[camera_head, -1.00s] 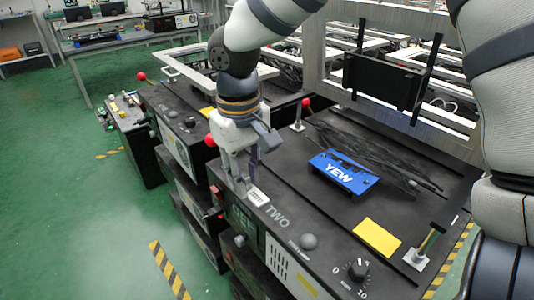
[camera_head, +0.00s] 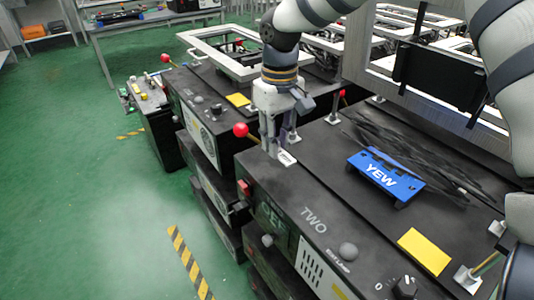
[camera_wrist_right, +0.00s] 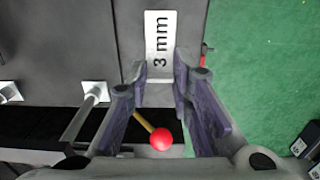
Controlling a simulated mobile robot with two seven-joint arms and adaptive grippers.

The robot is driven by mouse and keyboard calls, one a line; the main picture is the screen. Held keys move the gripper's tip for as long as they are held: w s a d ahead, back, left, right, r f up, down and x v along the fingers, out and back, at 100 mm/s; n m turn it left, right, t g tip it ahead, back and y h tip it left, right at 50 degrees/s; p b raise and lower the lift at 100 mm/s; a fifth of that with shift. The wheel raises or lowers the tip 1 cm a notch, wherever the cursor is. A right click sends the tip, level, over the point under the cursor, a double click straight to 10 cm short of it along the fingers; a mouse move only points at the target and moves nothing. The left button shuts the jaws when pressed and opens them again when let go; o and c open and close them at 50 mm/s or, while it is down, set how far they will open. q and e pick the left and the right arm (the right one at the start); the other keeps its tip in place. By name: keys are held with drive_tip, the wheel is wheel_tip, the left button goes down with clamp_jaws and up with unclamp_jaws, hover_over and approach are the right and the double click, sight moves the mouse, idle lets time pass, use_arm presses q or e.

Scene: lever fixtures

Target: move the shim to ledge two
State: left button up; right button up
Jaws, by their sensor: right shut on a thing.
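The shim (camera_head: 287,158) is a small white plate; it reads "3 mm" in the right wrist view (camera_wrist_right: 160,45). My right gripper (camera_head: 278,152) points down and is shut on the shim, with a finger on each side of it in the wrist view (camera_wrist_right: 161,85). The shim is over the far left corner of the black unit marked TWO (camera_head: 314,220). I cannot tell whether it touches the top surface. My left gripper is not in view.
Close to my right gripper is a red ball knob (camera_head: 240,130). A blue YEW block (camera_head: 385,175) and a yellow plate (camera_head: 424,251) lie on the unit's top. A black panel (camera_head: 435,82) stands behind. Green floor lies left.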

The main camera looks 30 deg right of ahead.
sight(270, 165)
drive_tip(key=shift+w+a+f, duration=0.1)
drive_tip(key=shift+w+f, duration=0.55)
drive_tip(key=shift+f, duration=0.1)
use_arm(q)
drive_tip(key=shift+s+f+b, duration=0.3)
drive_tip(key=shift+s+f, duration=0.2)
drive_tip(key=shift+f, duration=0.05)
use_arm(e)
drive_tip(key=shift+w+a+f, duration=0.1)
drive_tip(key=shift+w+f, duration=0.1)
drive_tip(key=shift+f, duration=0.7)
drive_tip(key=shift+w+f, duration=0.15)
drive_tip(key=shift+f, duration=0.75)
drive_tip(key=shift+f, duration=0.1)
drive_tip(key=o, duration=0.7)
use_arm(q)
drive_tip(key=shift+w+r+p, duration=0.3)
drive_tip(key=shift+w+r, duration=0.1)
use_arm(e)
wheel_tip(270, 165, up, 12)
